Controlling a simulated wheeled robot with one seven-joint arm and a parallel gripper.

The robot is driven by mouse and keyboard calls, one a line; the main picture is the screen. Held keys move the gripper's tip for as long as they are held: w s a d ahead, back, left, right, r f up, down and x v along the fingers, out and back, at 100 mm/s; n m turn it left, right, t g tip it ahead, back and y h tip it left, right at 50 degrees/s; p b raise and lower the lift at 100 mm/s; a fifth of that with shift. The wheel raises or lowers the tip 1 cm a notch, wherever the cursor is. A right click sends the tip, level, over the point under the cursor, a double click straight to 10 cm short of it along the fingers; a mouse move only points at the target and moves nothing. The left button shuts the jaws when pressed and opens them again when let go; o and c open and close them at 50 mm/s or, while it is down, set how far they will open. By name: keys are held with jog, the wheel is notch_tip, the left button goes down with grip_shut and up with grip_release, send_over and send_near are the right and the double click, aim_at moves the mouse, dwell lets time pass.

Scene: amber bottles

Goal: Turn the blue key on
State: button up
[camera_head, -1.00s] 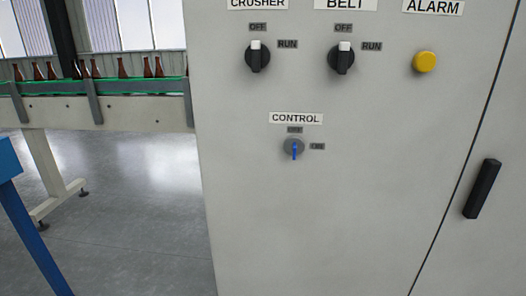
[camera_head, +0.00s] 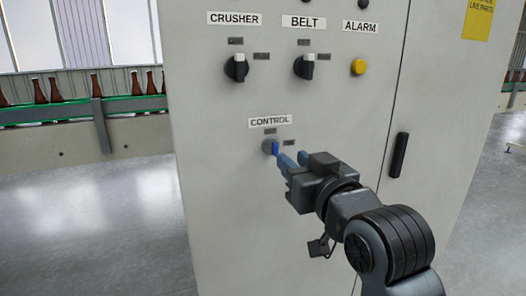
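The blue key (camera_head: 275,148) sits in a round grey lock (camera_head: 268,146) under the CONTROL label (camera_head: 270,121) on the grey cabinet. Small dark tags are above and to the right of the lock; their print is too small to read now. The key looks upright or nearly so, but its exact angle is hard to tell. My gripper (camera_head: 293,157) is just right of and slightly below the key, in front of the panel. Its two fingers are apart with a gap between them, and nothing shows between them. Whether a finger touches the key cannot be told.
The black CRUSHER knob (camera_head: 236,68) and BELT knob (camera_head: 304,67) are above the lock, with the yellow ALARM button (camera_head: 358,67) to their right. A black door handle (camera_head: 399,155) is right of my gripper. A conveyor with brown bottles (camera_head: 136,83) stands at left.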

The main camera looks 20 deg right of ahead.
aim_at(275, 149)
jog(key=w, duration=0.7)
jog(key=shift+w+p, duration=0.4)
jog(key=shift+c, duration=0.4)
grip_shut()
